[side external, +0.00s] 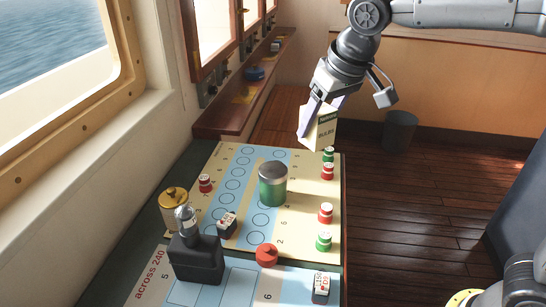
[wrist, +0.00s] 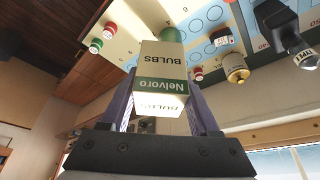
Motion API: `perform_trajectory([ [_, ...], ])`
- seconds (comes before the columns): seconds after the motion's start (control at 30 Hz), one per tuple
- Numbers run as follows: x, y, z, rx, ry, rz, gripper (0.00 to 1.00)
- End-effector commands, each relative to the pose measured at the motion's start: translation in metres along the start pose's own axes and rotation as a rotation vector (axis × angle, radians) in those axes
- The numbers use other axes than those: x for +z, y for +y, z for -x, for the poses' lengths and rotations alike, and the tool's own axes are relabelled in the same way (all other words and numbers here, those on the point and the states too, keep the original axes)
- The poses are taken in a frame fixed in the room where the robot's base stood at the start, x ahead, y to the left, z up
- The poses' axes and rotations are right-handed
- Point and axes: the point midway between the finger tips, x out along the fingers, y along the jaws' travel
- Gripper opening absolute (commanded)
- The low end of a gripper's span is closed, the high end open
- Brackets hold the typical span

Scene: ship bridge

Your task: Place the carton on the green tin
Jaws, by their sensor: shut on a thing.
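The carton (side external: 322,126) is cream with a green band and the word "BULBS". My gripper (side external: 322,100) is shut on it and holds it tilted in the air, above the far right part of the board. In the wrist view the carton (wrist: 161,75) sits between the two purple fingers of my gripper (wrist: 160,108). The green tin (side external: 272,186), with a grey lid, stands upright on the board, below and to the left of the carton. In the wrist view the carton hides most of the tin (wrist: 171,34).
Red and green capped pieces (side external: 326,212) line the board's right side. A red knob (side external: 266,256), a small white-faced block (side external: 227,224), a brass-topped jar (side external: 173,209) and a dark lever box (side external: 196,258) stand nearer. A window wall runs along the left.

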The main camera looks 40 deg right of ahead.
Motion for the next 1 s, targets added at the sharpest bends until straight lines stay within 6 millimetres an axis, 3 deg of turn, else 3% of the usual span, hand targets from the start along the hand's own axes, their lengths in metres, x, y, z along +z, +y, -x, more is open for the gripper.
perform_trajectory([
  [0.23,-0.042,-0.016,-0.046,0.000,-0.001,0.001,0.04],
  [0.4,-0.051,-0.023,-0.082,0.001,-0.002,0.003,0.04],
  [0.77,-0.062,-0.030,-0.118,0.000,0.000,0.002,0.04],
  [1.0,-0.051,-0.030,-0.144,-0.001,0.000,0.002,0.04],
])
